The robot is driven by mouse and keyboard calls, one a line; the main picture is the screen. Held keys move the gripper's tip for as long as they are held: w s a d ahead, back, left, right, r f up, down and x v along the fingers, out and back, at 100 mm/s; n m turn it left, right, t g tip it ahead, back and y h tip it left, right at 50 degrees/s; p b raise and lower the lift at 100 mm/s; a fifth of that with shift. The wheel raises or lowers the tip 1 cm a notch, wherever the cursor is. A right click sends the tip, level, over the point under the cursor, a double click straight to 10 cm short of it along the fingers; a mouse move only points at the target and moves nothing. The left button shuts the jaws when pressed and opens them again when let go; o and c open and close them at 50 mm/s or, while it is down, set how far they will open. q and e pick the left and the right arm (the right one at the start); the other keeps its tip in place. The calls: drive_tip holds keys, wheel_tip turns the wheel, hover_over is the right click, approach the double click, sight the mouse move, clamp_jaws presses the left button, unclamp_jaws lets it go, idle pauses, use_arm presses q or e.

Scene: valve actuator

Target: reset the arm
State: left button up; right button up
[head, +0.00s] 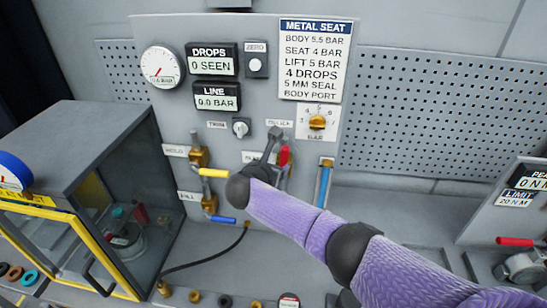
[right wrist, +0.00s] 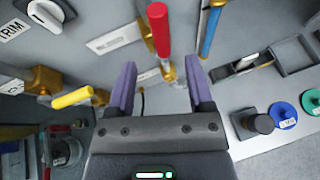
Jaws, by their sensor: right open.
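My right arm (head: 300,220), in a purple sleeve, reaches from the lower right to the middle of the panel in the head view. My right gripper (right wrist: 160,68) is open, its two purple fingers apart with nothing gripped between them. In the head view the gripper (head: 272,140) is seen small and partly hidden by the wrist. A red valve handle (right wrist: 158,30) stands just beyond the gap between the fingertips. It also shows beside the gripper in the head view (head: 284,156). Whether a finger touches it, I cannot tell. My left gripper is not in view.
A yellow lever (head: 213,173) and a blue lever (head: 224,220) sit left of my wrist. A blue tube (head: 323,186) stands right of the red handle. A yellow-framed cabinet (head: 85,235) is at the left. An orange knob (head: 317,122) is above right.

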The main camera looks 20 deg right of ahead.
drive_tip(key=shift+s+a, duration=0.1)
idle(0.3)
drive_tip(key=s+a+f+m+g+y, duration=0.2)
drive_tip(key=s+a+f+m+y, duration=0.1)
drive_tip(key=s+a+f+m, duration=0.4)
drive_tip(key=s+a+f+m+g+y, duration=0.2)
drive_tip(key=s+f+m+y, duration=0.2)
drive_tip(key=s, duration=0.5)
drive_tip(key=s+d+r+m+g+y, duration=0.1)
drive_tip(key=s+m, duration=0.5)
drive_tip(key=s, duration=0.3)
drive_tip(key=s+d+r+m+g+y, duration=0.1)
drive_tip(key=s+r+m+y, duration=0.1)
drive_tip(key=s+m, duration=0.55)
wheel_tip(320, 180, down, 38)
drive_tip(key=s+g+b, duration=0.1)
drive_tip(key=s+b, duration=0.2)
drive_tip(key=b, duration=1.7)
drive_tip(key=s+d+f+b, duration=0.1)
drive_tip(key=s+f+b, duration=0.3)
drive_tip(key=f, duration=0.5)
drive_tip(key=s+d+f+g+b, duration=0.1)
drive_tip(key=s+f+b, duration=0.4)
drive_tip(key=f+b, duration=0.3)
drive_tip(key=s+d+f+b, duration=0.1)
drive_tip(key=s+f+b, duration=0.4)
drive_tip(key=f, duration=0.7)
drive_tip(key=shift+d+f+n+g+h+b, duration=0.15)
drive_tip(key=shift+n+g+h+b, duration=0.3)
drive_tip(key=shift+b, duration=0.1)
